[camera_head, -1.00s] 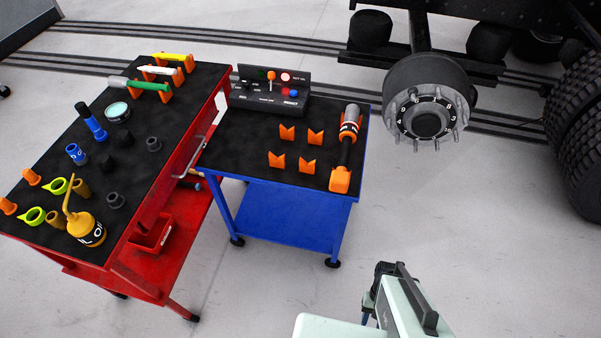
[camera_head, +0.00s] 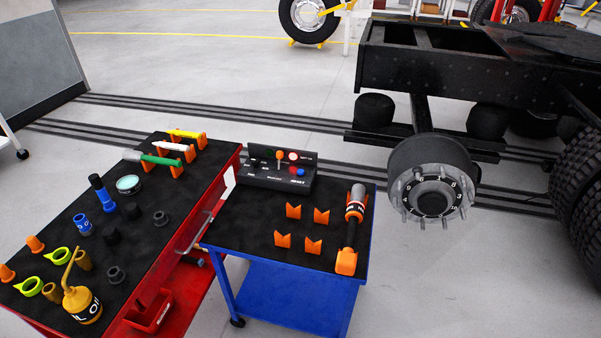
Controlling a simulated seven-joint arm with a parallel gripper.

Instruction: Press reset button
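The control box (camera_head: 276,169) stands at the back left of the blue cart's black top. It is dark, with an upright back panel and a sloped front. A blue button (camera_head: 300,172) sits lower at the right. The small white labels are too small to read surely, so I cannot tell which one is reset. My gripper is not in view, and nothing covers the box.
The blue cart (camera_head: 311,258) also holds orange V-shaped holders (camera_head: 303,228) and a long orange-grey tool (camera_head: 352,228). The red tool cart (camera_head: 203,231) adjoins it on the left. A wheel hub (camera_head: 433,190) on a truck frame is at right. Floor right of the blue cart is clear.

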